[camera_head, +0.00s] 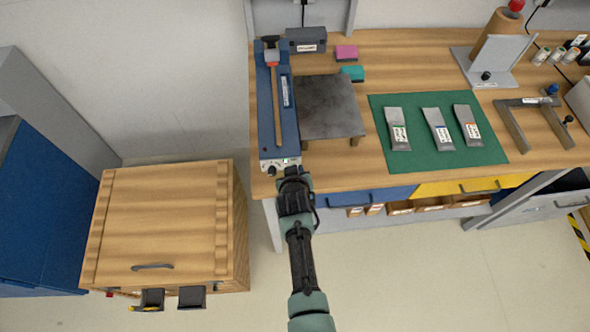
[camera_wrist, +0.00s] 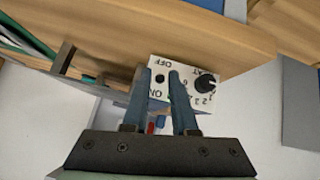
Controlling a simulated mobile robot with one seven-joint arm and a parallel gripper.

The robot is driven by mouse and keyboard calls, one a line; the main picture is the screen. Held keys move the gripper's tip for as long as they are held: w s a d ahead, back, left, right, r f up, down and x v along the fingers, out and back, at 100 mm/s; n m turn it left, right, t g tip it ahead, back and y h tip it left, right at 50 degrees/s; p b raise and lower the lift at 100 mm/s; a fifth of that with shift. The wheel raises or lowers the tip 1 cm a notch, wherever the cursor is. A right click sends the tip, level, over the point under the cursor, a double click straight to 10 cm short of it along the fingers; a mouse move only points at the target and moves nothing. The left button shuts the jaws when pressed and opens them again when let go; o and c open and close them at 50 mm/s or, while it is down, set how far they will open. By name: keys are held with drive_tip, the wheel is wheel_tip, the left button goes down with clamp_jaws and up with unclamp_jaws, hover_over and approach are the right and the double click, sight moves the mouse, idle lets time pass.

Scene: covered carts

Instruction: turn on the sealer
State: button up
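The sealer (camera_head: 265,110) is a long blue device at the left end of the wooden workbench, with a light strip along its top. Its pale front control panel (camera_head: 268,164) faces my arm. In the wrist view the panel (camera_wrist: 185,66) carries ON and OFF marks, a small dark round spot (camera_wrist: 159,78) between them, and a black dial (camera_wrist: 205,83) with numbers. My gripper (camera_head: 291,175) is just in front of the panel. In the wrist view its fingers (camera_wrist: 159,72) are apart, with the dark spot showing between them. Whether a fingertip touches the panel is unclear.
A dark plate on legs (camera_head: 330,105) stands right of the sealer. A green mat (camera_head: 440,158) with several grey pouches lies further right. A wooden cart (camera_head: 160,215) stands left of the bench. Drawers (camera_head: 370,196) are under the bench's front edge.

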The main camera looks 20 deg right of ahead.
drive_tip(key=shift+o, duration=0.6)
drive_tip(key=shift+r, duration=0.1)
drive_tip(key=v, duration=1.2)
drive_tip(key=shift+s+r, duration=0.25)
drive_tip(key=shift+s, duration=0.1)
drive_tip(key=shift+a, duration=0.1)
